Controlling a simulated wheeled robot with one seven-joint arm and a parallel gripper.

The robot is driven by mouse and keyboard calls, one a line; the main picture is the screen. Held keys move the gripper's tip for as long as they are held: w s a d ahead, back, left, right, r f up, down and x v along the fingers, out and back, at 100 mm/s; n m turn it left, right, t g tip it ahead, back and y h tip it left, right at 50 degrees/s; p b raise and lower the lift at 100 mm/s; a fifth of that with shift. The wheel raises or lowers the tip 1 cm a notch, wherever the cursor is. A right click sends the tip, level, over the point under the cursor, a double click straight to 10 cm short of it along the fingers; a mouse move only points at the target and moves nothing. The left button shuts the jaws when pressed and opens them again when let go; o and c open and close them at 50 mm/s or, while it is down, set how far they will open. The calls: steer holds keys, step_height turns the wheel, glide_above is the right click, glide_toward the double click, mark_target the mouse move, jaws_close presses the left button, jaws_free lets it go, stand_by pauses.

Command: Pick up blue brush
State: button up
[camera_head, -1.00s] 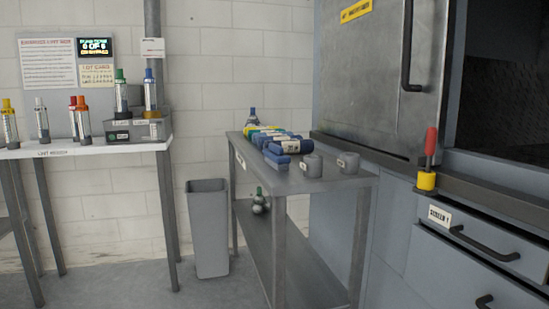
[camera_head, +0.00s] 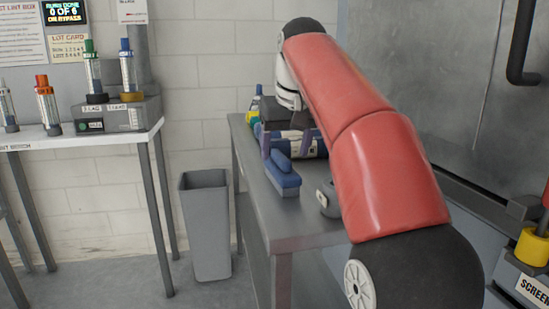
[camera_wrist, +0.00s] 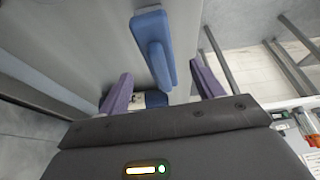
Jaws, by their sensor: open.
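The blue brush (camera_head: 283,178) lies near the left edge of the grey metal table (camera_head: 312,228). In the wrist view the blue brush (camera_wrist: 153,45) runs lengthwise from ahead of the fingers towards the gap between them. My gripper (camera_head: 286,148) is over the table with its two purple fingers spread, one on each side of the brush's line. In the wrist view my gripper (camera_wrist: 162,86) is open, with clear space between each finger and the brush. Whether any part of the brush is between the fingertips in depth, I cannot tell.
A dark blue roll (camera_head: 316,147) with a white label lies behind the brush, close by the fingers. A grey cylinder (camera_head: 327,200) stands to its right, partly behind my arm. A grey bin (camera_head: 206,225) and a bench (camera_head: 100,140) with several coloured cylinders are at left.

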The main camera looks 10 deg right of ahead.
mark_target(280, 167)
steer(key=shift+w+d+r, duration=0.1)
steer(key=shift+w+r, duration=0.05)
steer(key=shift+w, duration=0.5)
steer(key=shift+w+f, duration=0.2)
steer(key=shift+f, duration=0.05)
steer(key=shift+b+x, duration=0.55)
steer(key=shift+x, duration=0.35)
steer(key=b+x, duration=0.1)
steer(key=x, duration=0.4)
steer(key=shift+w+f, duration=0.1)
steer(key=shift+c, duration=0.3)
steer(key=c, duration=1.1)
steer(key=shift+r, duration=0.25)
